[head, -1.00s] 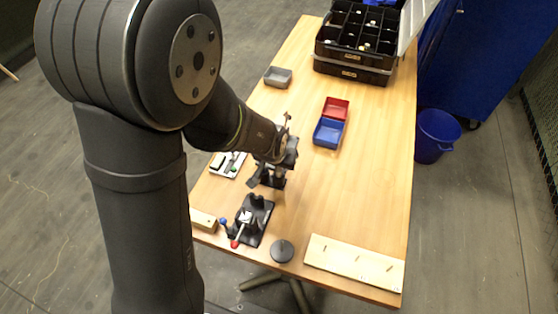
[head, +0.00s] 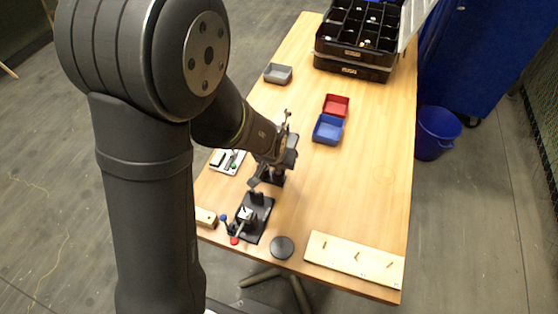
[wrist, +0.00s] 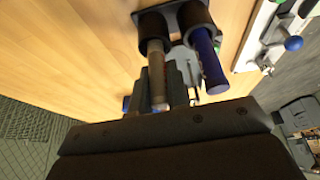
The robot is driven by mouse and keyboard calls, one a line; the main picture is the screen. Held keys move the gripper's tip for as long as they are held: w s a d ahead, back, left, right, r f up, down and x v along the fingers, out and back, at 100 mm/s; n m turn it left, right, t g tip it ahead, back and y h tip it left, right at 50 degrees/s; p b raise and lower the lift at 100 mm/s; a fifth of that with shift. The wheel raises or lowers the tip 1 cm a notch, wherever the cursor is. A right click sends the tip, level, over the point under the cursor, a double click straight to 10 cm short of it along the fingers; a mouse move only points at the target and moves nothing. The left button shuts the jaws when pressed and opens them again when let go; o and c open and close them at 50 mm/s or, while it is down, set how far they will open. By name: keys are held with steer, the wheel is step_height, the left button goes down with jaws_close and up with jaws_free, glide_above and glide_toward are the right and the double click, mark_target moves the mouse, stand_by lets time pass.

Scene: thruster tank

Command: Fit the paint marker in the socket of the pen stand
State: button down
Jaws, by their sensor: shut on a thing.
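The pen stand (wrist: 171,15) shows at the top of the wrist view, with two dark round sockets side by side. The paint marker, which I take to be the pale greyish-brown one (wrist: 157,78), is lined up with the left socket. Its far end meets the socket opening, and I cannot tell how deep it sits. A blue marker (wrist: 211,66) stands at the right socket. My gripper (wrist: 178,82) is shut on the pale marker, with the fingers partly hidden. In the head view my gripper (head: 284,152) is over the table's left side, and the marker cannot be made out.
A black fixture (head: 256,222) with red and blue knobs stands near the front edge. A white board (head: 228,168) lies left of my gripper. Blue (head: 328,130), red (head: 337,104) and grey trays (head: 278,73) stand farther back. A wooden board (head: 352,260) lies front right. The table's right-middle is clear.

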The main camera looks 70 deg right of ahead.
steer(key=shift+f, duration=0.25)
steer(key=c, duration=1.3)
jaws_free()
steer(key=shift+r, duration=0.1)
steer(key=d+v, duration=0.1)
steer(key=v, duration=2)
steer(key=shift+d+r, duration=0.25)
steer(key=shift+r, duration=0.05)
steer(key=shift+f, duration=0.1)
